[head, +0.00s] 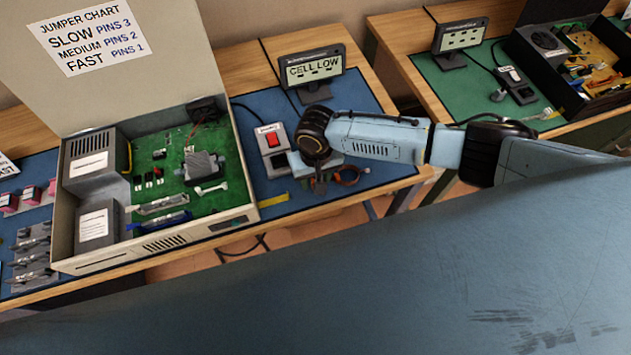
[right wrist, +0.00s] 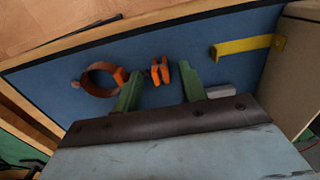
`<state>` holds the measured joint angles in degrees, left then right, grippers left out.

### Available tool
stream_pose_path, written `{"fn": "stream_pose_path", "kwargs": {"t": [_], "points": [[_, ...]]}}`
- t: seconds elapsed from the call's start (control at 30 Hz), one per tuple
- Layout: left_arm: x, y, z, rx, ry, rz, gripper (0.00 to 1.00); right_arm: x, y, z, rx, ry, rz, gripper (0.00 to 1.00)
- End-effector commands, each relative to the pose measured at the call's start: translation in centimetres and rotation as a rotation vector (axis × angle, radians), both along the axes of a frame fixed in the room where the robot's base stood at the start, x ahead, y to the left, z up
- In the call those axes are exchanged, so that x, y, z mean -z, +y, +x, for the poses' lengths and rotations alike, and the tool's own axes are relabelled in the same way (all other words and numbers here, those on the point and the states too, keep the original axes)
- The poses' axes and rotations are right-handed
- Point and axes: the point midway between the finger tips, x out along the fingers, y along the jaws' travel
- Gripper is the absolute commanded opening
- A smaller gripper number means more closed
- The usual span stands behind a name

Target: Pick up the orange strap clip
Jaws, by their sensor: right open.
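The orange strap clip (right wrist: 160,72) lies on the blue mat in the right wrist view, its two small orange prongs side by side. A brown ring-shaped strap (right wrist: 100,80) with another orange piece (right wrist: 121,75) on it lies just left of it. My right gripper (right wrist: 160,75) is open, its green fingers on either side of the clip with gaps to both. I cannot tell the fingertips' height above the mat. In the head view my right gripper (head: 318,185) points down at the mat beside the strap (head: 348,176), and the clip cannot be made out there.
A yellow strip (right wrist: 245,45) lies right of the gripper. In the head view, a red switch box (head: 271,143) and the open computer case (head: 160,245) stand left of my wrist. The "CELL LOW" display (head: 312,68) stands behind. The blue mat's (head: 335,200) front edge is close.

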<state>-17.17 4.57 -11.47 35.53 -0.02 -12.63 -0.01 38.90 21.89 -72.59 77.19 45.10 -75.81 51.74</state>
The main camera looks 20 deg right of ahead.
Motion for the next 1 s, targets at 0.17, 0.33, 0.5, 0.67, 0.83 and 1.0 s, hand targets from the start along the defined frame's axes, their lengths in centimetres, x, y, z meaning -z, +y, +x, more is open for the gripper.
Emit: {"fn": "stream_pose_path", "kwargs": {"t": [0.17,0.33,0.5,0.67,0.83,1.0], "points": [[0.3,-0.03,0.01,0.0,0.0,0.0,0.36,1.4,0.06,0.04,-0.001,-0.001,0.001,0.42],[0.26,-0.03,0.02,0.0,0.0,0.0,0.36,1.39,0.07,0.06,-0.001,-0.001,0.001,0.42],[0.26,-0.03,0.02,0.0,0.0,0.0,0.36,1.37,0.06,0.06,-0.001,-0.001,0.001,0.23],[0.26,-0.03,0.03,0.0,-0.001,0.0,0.36,1.36,0.05,0.07,-0.001,-0.001,0.001,0.03],[0.26,-0.03,0.03,-0.001,-0.001,0.0,0.36,1.35,0.04,0.07,-0.001,-0.001,0.001,0.03],[0.11,-0.03,0.02,-0.001,-0.001,0.0,0.36,0.7,0.04,0.09,-0.001,-0.002,0.001,0.03]]}}
